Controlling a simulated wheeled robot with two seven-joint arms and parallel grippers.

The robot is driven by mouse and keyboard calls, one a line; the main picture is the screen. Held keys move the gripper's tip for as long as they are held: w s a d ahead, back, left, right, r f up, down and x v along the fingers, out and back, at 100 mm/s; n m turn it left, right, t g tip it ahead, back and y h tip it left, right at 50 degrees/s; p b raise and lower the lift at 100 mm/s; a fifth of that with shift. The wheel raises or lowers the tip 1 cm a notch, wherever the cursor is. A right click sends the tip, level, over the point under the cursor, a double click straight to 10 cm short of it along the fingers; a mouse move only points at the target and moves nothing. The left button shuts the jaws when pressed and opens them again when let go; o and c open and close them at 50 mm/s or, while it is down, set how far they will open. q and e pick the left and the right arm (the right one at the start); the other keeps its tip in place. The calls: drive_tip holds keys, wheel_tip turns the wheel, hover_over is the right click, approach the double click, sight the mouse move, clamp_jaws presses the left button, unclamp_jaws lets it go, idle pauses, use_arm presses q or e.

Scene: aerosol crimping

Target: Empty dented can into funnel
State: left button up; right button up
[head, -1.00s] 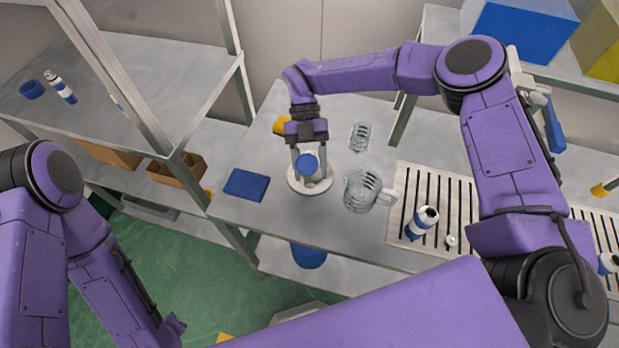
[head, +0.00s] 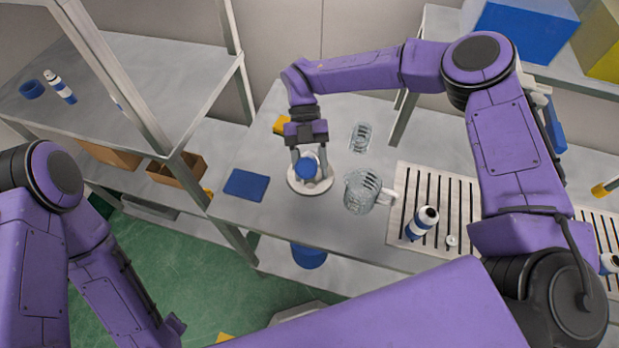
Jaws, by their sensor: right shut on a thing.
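My right gripper (head: 309,164) points down over the table with its fingers shut on a can. The can's blue end (head: 306,169) faces my camera, and a bit of its white body shows between the fingers. The can is tilted; its other end and any dent are hidden. Directly below it is a white round dish-like piece (head: 324,187) on the table, which looks like the funnel. I cannot tell whether the can touches it. My left arm is at the left, with its gripper out of view.
A glass jug (head: 360,190) and a smaller glass (head: 361,136) stand right of the funnel. A slatted rack (head: 402,184) holds a white-and-blue can (head: 422,222) and a small white piece (head: 451,240). A blue pad (head: 246,185) lies left; a blue bucket (head: 309,256) is below.

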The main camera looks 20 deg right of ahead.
drive_tip(key=shift+s+a+r+t+h, duration=0.1)
drive_tip(key=shift+s+t+h, duration=0.1)
drive_tip(key=shift+t, duration=0.3)
drive_tip(key=shift+s+r+t+h, duration=0.1)
drive_tip(key=shift+t+h, duration=0.1)
drive_tip(key=shift+t, duration=0.3)
drive_tip(key=shift+f+m+t+h+b, duration=0.3)
drive_tip(key=shift+f+t+h+b, duration=0.3)
drive_tip(key=shift+t+b, duration=0.45)
drive_tip(key=shift+f+t, duration=0.1)
drive_tip(key=shift+t, duration=0.35)
drive_tip(key=shift+s+a+r, duration=0.15)
drive_tip(key=shift+r, duration=0.05)
drive_tip(key=shift+f+t, duration=0.2)
drive_tip(key=shift+t, duration=0.1)
drive_tip(key=f+t+h+b, duration=0.1)
drive_tip(key=b, duration=0.1)
drive_tip(key=shift+t+b, duration=0.35)
drive_tip(key=shift+t, duration=0.05)
drive_tip(key=shift+s+r+t+h+b, duration=0.1)
drive_tip(key=shift+r+t+h+b, duration=0.15)
drive_tip(key=shift+t+b, duration=0.25)
